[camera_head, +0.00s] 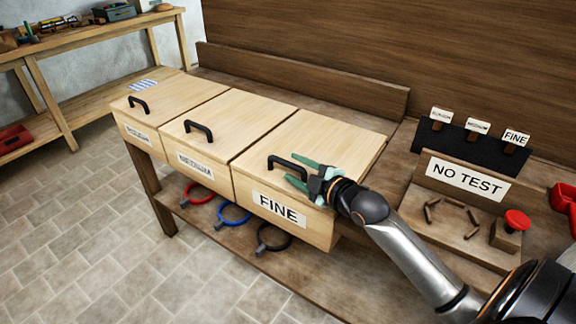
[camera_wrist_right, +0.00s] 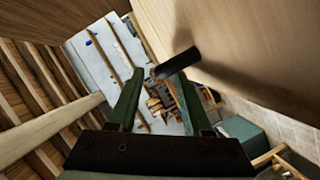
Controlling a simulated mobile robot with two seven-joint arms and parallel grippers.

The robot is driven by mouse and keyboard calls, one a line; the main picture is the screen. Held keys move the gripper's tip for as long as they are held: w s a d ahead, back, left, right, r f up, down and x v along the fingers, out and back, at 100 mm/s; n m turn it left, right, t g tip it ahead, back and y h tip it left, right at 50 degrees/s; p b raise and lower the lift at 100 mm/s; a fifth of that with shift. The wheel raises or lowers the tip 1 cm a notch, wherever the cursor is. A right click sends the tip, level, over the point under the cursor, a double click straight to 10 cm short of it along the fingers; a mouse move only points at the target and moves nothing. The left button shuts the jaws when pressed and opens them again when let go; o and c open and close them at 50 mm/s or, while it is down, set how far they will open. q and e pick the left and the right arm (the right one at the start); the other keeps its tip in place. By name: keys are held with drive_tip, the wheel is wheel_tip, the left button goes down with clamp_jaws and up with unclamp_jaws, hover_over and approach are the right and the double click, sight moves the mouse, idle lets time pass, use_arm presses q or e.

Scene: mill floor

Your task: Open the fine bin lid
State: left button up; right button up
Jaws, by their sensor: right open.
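The fine bin (camera_head: 285,213) is a pale wooden box with a FINE label on its front. Its lid (camera_head: 335,138) lies shut and has a black bar handle (camera_head: 285,162) near the front edge. My right gripper (camera_head: 296,170) is open at this handle, its green fingers pointing left. In the right wrist view the dark handle (camera_wrist_right: 178,62) shows just beyond and between the open fingertips (camera_wrist_right: 158,88); I cannot tell whether they touch it. My left gripper is not in view.
The medium bin (camera_head: 195,160) and a third bin (camera_head: 138,132) stand left, lids shut. Right are a NO TEST board (camera_head: 466,178), a red button (camera_head: 517,220) and small label blocks (camera_head: 515,140). A wooden back panel (camera_head: 300,78) rises behind.

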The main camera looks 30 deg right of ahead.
sight(292, 167)
drive_tip(key=shift+x, duration=1.8)
clamp_jaws()
drive_tip(key=shift+f, duration=0.1)
